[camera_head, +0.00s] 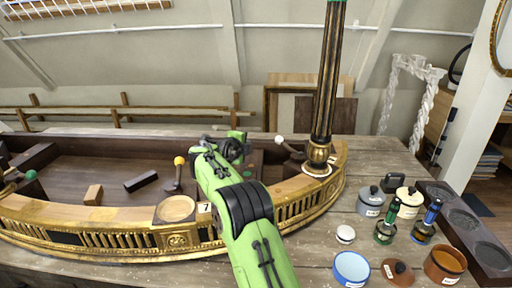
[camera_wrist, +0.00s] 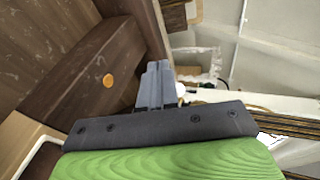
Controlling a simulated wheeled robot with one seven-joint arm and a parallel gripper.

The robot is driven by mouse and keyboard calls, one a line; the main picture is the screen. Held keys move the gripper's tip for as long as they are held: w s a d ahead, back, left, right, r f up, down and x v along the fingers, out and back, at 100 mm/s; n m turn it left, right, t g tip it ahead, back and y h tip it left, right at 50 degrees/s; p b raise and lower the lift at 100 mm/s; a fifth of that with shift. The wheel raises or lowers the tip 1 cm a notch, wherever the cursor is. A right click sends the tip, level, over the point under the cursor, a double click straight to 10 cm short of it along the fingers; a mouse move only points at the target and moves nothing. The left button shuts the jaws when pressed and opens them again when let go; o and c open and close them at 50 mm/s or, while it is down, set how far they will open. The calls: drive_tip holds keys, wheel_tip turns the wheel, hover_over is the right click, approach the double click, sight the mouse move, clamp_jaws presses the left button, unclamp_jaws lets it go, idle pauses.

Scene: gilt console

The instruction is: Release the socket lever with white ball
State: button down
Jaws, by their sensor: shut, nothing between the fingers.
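The lever with the white ball (camera_head: 279,140) stands beside the foot of the black and gold column (camera_head: 325,85), its dark arm slanting down to the right toward the column's base. My green gripper arm reaches over the console, and my gripper (camera_head: 240,145) is left of the white ball. In the wrist view my grey fingers (camera_wrist: 156,86) are together and empty. A white ball (camera_wrist: 180,89) shows just right of the fingers there, partly hidden by them; I cannot tell whether they touch. The column (camera_wrist: 288,126) lies at the right in that view.
A yellow-ball lever (camera_head: 180,161) and a green-ball lever (camera_head: 31,175) stand on the console (camera_head: 120,240). An orange disc (camera_wrist: 108,80) shows in the wrist view.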

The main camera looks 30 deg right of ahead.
drive_tip(key=a, duration=0.2)
drive_tip(key=a+r, duration=0.1)
drive_tip(key=shift+w+a+r, duration=0.15)
drive_tip(key=shift+a, duration=0.2)
drive_tip(key=shift+a, duration=0.1)
drive_tip(key=s+a+r+n+y+p, duration=0.1)
drive_tip(key=s+a+r+n+y, duration=0.1)
drive_tip(key=s+a+r+n, duration=0.3)
drive_tip(key=s+a+r+n+y+p, duration=0.1)
drive_tip(key=s+a+r+n+y, duration=0.1)
drive_tip(key=s+n, duration=0.3)
drive_tip(key=s+a+r+n+y+p, duration=0.1)
drive_tip(key=s+a+r+n, duration=0.2)
drive_tip(key=s, duration=0.4)
drive_tip(key=s+a+f+n+g+y+p, duration=0.1)
drive_tip(key=s+a+f+n, duration=0.1)
drive_tip(key=s+n, duration=0.3)
drive_tip(key=s+a+f+n+g+y, duration=0.1)
drive_tip(key=s+a+f+n+y, duration=0.1)
drive_tip(key=s, duration=1.2)
drive_tip(key=s+a+f+n+g+y+p, duration=0.1)
drive_tip(key=s+a+f+n, duration=0.3)
drive_tip(key=s, duration=0.5)
drive_tip(key=a+n+y, duration=0.1)
drive_tip(key=a+n, duration=0.1)
drive_tip(key=n, duration=0.1)
drive_tip(key=shift+s+n+p, duration=0.35)
drive_tip(key=shift+s+n, duration=0.05)
